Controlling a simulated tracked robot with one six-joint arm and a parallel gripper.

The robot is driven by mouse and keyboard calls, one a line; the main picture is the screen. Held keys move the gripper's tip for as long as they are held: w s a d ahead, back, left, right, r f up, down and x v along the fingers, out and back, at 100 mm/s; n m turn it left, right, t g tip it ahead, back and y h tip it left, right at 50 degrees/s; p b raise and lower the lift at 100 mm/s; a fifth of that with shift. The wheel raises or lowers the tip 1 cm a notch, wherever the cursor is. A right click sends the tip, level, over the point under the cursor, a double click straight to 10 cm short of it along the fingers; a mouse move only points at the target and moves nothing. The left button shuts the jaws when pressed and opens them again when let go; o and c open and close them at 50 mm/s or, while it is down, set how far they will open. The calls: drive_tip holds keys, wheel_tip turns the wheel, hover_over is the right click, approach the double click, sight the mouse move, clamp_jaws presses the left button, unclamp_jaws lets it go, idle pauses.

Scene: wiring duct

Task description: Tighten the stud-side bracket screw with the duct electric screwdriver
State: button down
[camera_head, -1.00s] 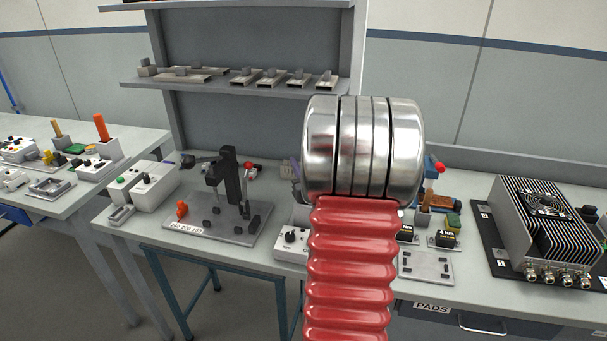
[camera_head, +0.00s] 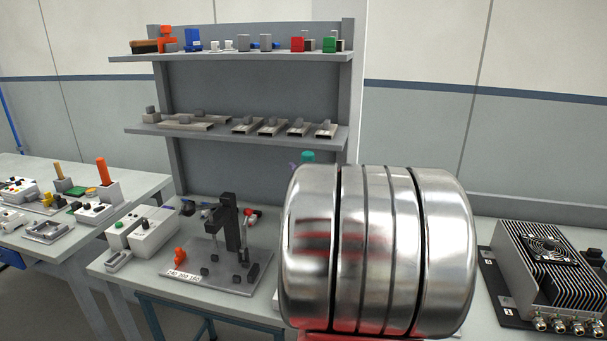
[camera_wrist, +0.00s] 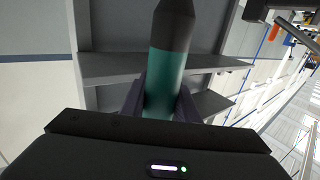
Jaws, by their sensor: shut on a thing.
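My gripper (camera_wrist: 160,102) is shut on a teal cylinder with a dark end, which looks like the electric screwdriver (camera_wrist: 166,75). In the wrist view the tool lies between the two dark fingers, its dark end pointing away from the gripper body. In the head view only a small teal part of it (camera_head: 307,157) shows above my large metal arm link; the rest is hidden. The stud-side bracket and its screw cannot be made out in either view.
A grey plate fixture with a dark upright post (camera_head: 232,222) stands on the bench left of my arm. A white control box (camera_head: 155,231) is beside it. A finned metal unit (camera_head: 545,262) is at right. Shelves (camera_head: 240,128) rise behind. My arm hides the bench middle.

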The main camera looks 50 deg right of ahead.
idle(0.4)
wheel_tip(320, 180, up, 12)
drive_tip(key=shift+f, duration=0.25)
idle(1.2)
drive_tip(key=shift+s, duration=0.1)
